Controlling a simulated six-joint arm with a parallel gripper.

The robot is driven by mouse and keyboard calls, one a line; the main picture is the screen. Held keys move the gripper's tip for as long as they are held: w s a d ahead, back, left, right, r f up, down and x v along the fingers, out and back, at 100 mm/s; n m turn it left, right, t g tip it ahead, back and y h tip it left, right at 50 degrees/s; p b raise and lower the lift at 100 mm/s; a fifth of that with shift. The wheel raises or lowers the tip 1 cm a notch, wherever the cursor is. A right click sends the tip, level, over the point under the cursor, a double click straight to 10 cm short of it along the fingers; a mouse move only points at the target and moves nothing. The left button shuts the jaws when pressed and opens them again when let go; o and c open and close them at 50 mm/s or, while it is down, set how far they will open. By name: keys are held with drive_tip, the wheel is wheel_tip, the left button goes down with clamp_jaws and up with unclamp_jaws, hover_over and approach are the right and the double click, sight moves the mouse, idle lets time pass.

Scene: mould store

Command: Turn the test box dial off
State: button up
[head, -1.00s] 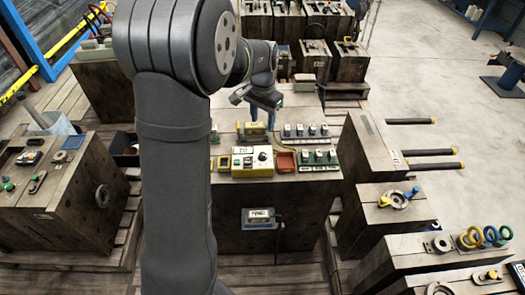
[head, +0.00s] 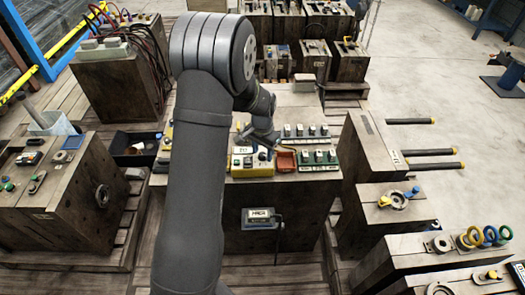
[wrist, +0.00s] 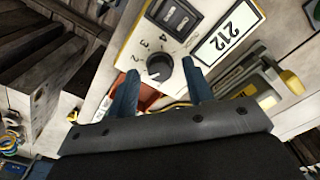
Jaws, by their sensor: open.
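The test box (head: 252,168) is yellow with a white face and stands on the front part of the dark wooden block's top. In the wrist view its white face (wrist: 187,47) carries a black dial (wrist: 160,68), printed numbers, a black rocker switch (wrist: 175,16) and a label reading 212. My gripper (wrist: 159,86) is open, its two blue fingers apart on either side of the dial. I cannot tell whether they touch it. In the head view my gripper (head: 266,146) is over the box's right part and partly covers the dial.
A red-brown tray (head: 286,161) sits right of the box. Green-based switch units (head: 318,157) stand in rows further right. In the wrist view a yellow-and-grey device (wrist: 250,92) lies close to the right finger. Several wooden blocks stand around.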

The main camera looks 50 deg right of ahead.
drive_tip(key=shift+c, duration=0.5)
drive_tip(key=c, duration=0.9)
drive_tip(key=shift+n, duration=0.4)
drive_tip(key=n, duration=0.3)
drive_tip(key=shift+n, duration=2)
